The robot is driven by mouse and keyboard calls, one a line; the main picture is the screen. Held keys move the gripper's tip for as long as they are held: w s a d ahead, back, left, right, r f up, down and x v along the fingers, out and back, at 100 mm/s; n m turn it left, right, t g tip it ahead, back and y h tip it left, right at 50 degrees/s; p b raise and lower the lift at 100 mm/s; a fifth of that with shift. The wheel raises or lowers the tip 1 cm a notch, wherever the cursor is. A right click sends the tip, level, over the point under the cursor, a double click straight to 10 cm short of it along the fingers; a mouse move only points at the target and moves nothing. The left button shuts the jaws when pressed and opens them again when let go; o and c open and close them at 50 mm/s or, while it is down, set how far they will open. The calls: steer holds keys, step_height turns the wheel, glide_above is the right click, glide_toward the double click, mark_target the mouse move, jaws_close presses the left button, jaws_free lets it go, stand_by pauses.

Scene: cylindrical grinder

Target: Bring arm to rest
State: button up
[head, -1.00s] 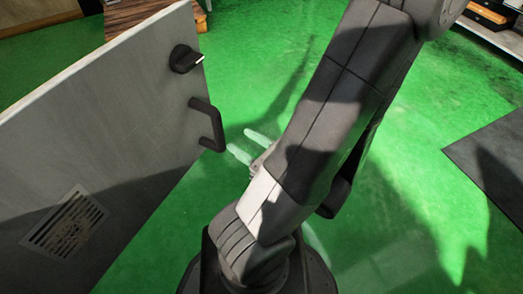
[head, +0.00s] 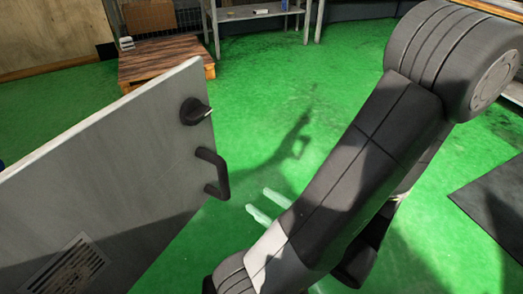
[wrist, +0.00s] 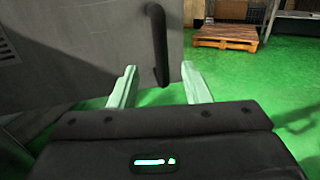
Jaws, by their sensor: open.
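My gripper (wrist: 158,88) shows in the wrist view with its two pale fingers apart and nothing between them. In the head view the fingertips (head: 266,205) stick out to the left from behind my arm; the rest of the gripper is hidden. My arm (head: 350,175) runs from the bottom centre up to the right. A grey cabinet door (head: 110,185) with a black handle (head: 214,173) and a black knob (head: 195,111) stands left of the fingers. The handle also shows in the wrist view (wrist: 158,45), beyond the fingers; I cannot tell the exact gap.
A wooden pallet (head: 160,60) lies on the green floor behind the door. A metal table (head: 262,14) stands at the back. A dark mat (head: 493,200) lies at the right. Open green floor (head: 290,110) lies between the door and my arm.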

mark_target(226, 177)
steer(key=shift+b+x, duration=0.8)
steer(key=shift+x, duration=5.2)
steer(key=shift+s, duration=0.1)
